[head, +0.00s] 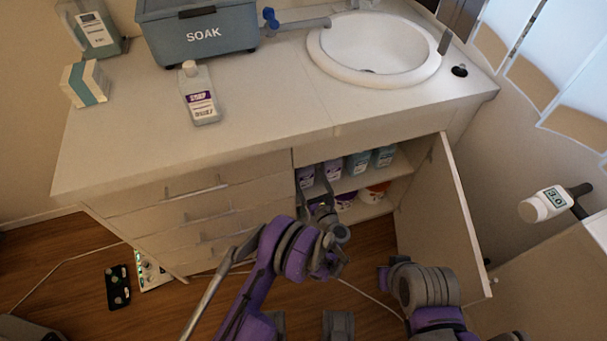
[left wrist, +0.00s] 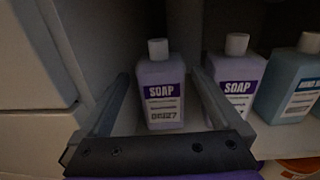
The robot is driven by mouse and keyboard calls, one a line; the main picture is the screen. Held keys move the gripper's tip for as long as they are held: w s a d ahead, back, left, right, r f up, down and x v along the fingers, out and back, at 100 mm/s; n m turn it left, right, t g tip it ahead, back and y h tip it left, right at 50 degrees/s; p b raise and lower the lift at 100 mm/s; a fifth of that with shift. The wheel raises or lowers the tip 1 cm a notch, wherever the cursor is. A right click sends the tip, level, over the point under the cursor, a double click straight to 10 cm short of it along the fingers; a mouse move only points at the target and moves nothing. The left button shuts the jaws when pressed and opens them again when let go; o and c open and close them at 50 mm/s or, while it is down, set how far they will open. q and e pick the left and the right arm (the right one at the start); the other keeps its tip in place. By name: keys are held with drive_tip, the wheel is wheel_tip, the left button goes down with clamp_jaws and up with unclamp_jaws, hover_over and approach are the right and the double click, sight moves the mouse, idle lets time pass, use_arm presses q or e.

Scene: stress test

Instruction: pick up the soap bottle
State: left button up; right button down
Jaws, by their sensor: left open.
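My left gripper (head: 321,196) reaches into the open cabinet under the sink. In the left wrist view its two fingers (left wrist: 160,82) are open, one on each side of a pale lilac soap bottle (left wrist: 161,98) with a white cap and purple SOAP label. The bottle stands upright on the shelf, slightly beyond the fingers; contact cannot be told. The head view shows this bottle (head: 305,177) partly hidden. A second purple-labelled soap bottle (left wrist: 236,78) stands to its right. Another soap bottle (head: 200,97) stands on the countertop. My right gripper is not clearly in view.
Blue bottles (head: 357,163) stand farther right on the same shelf, with tubs (head: 376,191) below. The cabinet door (head: 452,215) hangs open at right. Drawers (head: 200,215) border the opening at left. A SOAK bin (head: 200,42) and a sink (head: 375,45) are on the counter.

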use_arm(q)
drive_tip(key=x, duration=0.5)
drive_tip(key=shift+w, duration=0.2)
clamp_jaws()
idle(0.3)
